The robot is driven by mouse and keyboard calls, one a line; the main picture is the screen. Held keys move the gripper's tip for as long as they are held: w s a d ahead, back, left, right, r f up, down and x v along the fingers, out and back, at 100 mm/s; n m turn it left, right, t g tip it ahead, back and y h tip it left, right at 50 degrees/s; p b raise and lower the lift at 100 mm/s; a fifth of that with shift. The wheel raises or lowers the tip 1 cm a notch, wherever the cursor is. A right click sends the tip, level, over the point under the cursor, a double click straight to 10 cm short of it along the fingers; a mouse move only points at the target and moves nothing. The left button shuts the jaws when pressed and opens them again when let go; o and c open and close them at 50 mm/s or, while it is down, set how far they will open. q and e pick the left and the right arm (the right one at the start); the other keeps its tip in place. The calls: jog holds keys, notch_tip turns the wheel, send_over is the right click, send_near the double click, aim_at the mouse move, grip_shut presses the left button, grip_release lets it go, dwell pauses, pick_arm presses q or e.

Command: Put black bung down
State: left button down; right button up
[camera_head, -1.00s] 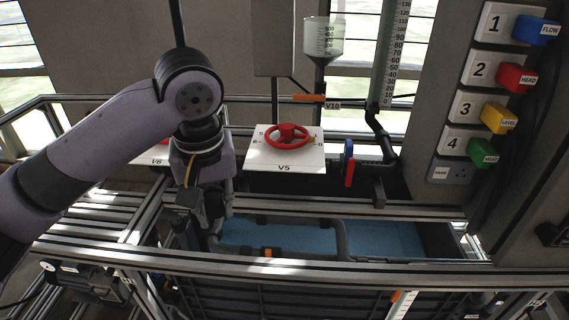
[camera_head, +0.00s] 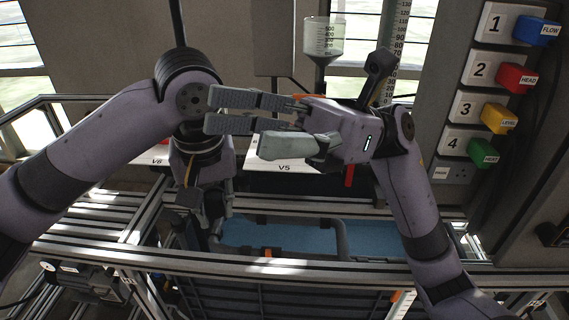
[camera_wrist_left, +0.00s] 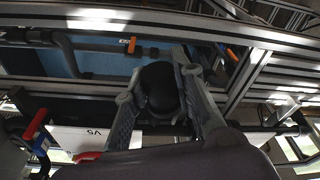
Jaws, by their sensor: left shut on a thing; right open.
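The black bung (camera_wrist_left: 158,92) is a dark rounded plug between the fingers of my left gripper (camera_wrist_left: 160,66) in the left wrist view. In the head view my left gripper (camera_head: 216,212) points down near the rear left corner of a blue-floored tank (camera_head: 380,240); the bung cannot be made out there. I cannot tell whether the bung touches anything below.
Metal rails (camera_head: 330,270) run along the tank's front and back. A pipe (camera_head: 341,240) stands in the tank. A blue lever (camera_wrist_left: 38,146) and a red wheel (camera_wrist_left: 88,156) show in the left wrist view. Numbered switches with coloured tags (camera_head: 516,78) are at the right.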

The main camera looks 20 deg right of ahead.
jog(key=w+d+f+m+t+y, duration=0.1)
jog(key=w+d+f+m+t, duration=0.3)
jog(key=w, duration=0.4)
jog(key=w+d+f+m+t+y, duration=0.2)
jog(key=w+f+m+t, duration=0.2)
jog(key=w+m, duration=0.25)
jog(key=n+h, duration=0.6)
jog(key=h, duration=0.4)
send_near(217, 198)
jog(key=shift+t, duration=0.3)
jog(key=x, duration=0.9)
jog(key=shift+s+a+f, duration=0.2)
jog(key=shift+a, duration=0.15)
jog(key=shift+c, duration=0.3)
jog(key=c, duration=0.9)
jog(key=o, duration=1)
jog(key=shift+c, duration=0.2)
jog(key=shift+d+r, duration=0.1)
jog(key=shift+d, duration=0.05)
